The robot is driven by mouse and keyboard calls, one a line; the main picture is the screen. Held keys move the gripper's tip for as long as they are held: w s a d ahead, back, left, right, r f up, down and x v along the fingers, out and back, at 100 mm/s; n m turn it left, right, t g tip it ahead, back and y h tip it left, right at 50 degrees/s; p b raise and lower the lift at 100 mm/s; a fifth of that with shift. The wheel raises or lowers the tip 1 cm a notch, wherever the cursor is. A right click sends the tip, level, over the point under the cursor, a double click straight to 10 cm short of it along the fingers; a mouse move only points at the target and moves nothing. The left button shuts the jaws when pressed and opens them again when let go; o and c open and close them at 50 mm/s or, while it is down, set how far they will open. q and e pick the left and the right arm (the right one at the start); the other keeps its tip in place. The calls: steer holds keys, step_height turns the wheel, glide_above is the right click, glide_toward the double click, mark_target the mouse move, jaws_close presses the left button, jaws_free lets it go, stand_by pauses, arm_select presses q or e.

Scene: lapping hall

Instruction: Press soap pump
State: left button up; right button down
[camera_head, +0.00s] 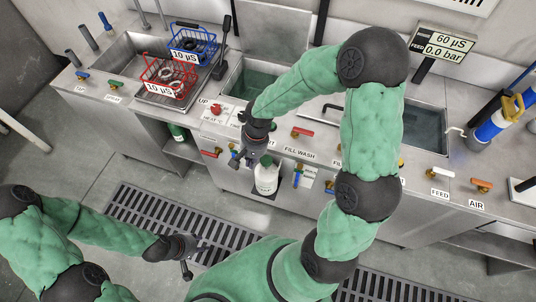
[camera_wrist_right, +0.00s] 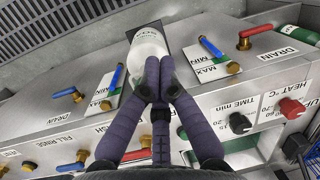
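In the right wrist view the bottle (camera_wrist_right: 150,44) shows just past the fingertips. My right gripper (camera_head: 252,158) is beside the bottle's top. In its wrist view the fingertips (camera_wrist_right: 159,82) are together, and they hide the pump head, so I cannot tell whether they touch it. My left gripper (camera_head: 196,257) is low over the floor grating, away from the bench, with its fingers spread and empty.
Red and blue wire baskets (camera_head: 168,74) sit at the left sink. A floor grating (camera_head: 135,205) lies in front, with free floor around it.

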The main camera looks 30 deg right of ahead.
mark_target(268, 161)
steer(key=d+r+m+h, duration=0.2)
steer(key=d+r+m, duration=0.1)
steer(key=d+r, duration=0.4)
step_height(268, 161, up, 3)
steer(key=shift+w+f, duration=0.15)
steer(key=shift+w, duration=0.25)
step_height(268, 161, down, 14)
steer(key=b, duration=0.5)
steer(key=shift+f, duration=0.1)
step_height(268, 161, down, 3)
steer(key=b, duration=0.2)
steer(key=shift+b, duration=0.4)
steer(key=shift+s, duration=0.1)
